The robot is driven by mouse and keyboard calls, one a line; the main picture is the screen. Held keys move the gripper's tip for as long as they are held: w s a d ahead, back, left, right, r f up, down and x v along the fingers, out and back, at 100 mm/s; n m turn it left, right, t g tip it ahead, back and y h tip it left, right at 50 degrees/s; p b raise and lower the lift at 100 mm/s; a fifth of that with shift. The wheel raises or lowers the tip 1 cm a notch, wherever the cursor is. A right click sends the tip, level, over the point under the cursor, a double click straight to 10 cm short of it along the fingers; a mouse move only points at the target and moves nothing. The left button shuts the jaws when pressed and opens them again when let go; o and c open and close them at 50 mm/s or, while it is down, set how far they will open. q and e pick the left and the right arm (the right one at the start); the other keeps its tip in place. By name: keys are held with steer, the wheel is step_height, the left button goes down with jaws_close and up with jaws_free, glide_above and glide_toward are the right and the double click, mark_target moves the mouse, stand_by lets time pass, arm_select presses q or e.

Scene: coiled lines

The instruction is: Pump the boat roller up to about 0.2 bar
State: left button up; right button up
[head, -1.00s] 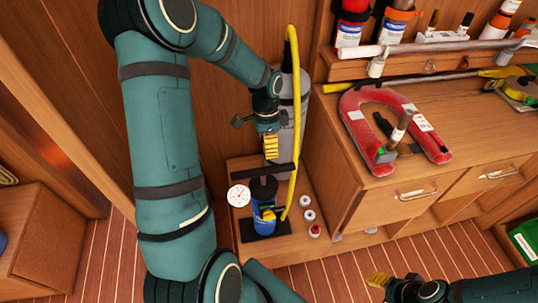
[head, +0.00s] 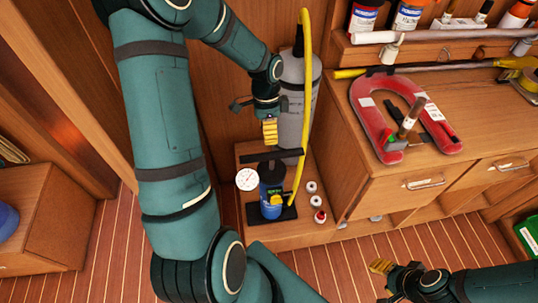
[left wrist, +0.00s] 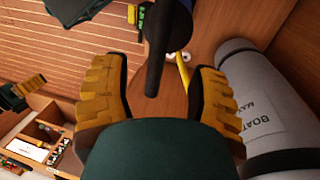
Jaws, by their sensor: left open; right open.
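The blue hand pump (head: 271,188) stands on a low wooden step, with a black T-handle (head: 272,156) on top. The handle also shows in the left wrist view (left wrist: 155,65). A white round gauge (head: 247,179) sits beside the pump; its reading is too small to tell. A yellow hose (head: 305,90) rises from the pump past the grey boat roller (head: 291,95), which stands upright behind it. My left gripper (head: 270,132) is open just above the handle, which shows between its fingers in the left wrist view. My right gripper (head: 381,268) is open and empty at the lower right.
White and red-topped small cans (head: 312,187) stand right of the pump. The wooden cabinet (head: 375,190) on the right carries a red horseshoe-shaped thing (head: 372,115), bottles and tools. The striped floor (head: 330,272) in front is clear.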

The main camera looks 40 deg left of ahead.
mark_target(268, 153)
arm_select(q)
steer(key=f, duration=0.3)
steer(key=s+d+f+b, duration=0.1)
steer(key=f, duration=0.5)
steer(key=shift+s+d+f+b, duration=0.1)
steer(key=shift+s+d+b, duration=0.1)
steer(key=shift+b, duration=0.2)
